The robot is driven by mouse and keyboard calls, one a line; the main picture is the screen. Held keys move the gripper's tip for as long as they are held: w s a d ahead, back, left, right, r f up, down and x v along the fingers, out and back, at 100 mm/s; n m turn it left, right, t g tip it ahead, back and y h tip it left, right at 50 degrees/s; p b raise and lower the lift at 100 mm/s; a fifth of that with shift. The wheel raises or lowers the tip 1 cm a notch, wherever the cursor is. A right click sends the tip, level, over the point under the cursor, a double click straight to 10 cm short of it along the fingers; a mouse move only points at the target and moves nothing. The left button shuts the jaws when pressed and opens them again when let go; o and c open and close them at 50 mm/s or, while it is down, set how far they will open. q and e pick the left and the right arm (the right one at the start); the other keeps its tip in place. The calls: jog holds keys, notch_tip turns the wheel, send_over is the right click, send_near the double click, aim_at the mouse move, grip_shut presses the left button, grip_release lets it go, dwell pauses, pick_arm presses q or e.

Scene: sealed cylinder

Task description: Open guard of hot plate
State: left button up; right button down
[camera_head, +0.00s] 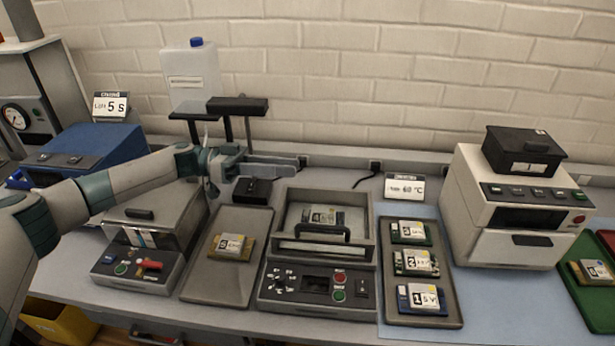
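The hot plate (317,290) stands at the middle of the bench, with a control panel with buttons and a small display on its front. Its guard (285,247) is a grey frame with a dark handle (320,231) and looks lowered over the plate. A small labelled board (323,216) shows inside the frame. My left gripper (296,166) is behind and above the hot plate, to the left of its middle. It points right, its two fingers look apart with nothing between them, and it is clear of the handle. My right gripper is out of view.
A tray with one board (231,245) lies left of the hot plate; a tray with several boards (417,262) lies right. A white machine (520,235) stands at right, a grey device (150,235) at left. A jug (191,75) and stand (238,105) are behind my arm.

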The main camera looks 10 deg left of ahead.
pick_arm(q)
jog(key=a+b, duration=0.2)
jog(key=a, duration=0.4)
jog(key=shift+a, duration=0.35)
jog(key=shift+r, duration=0.1)
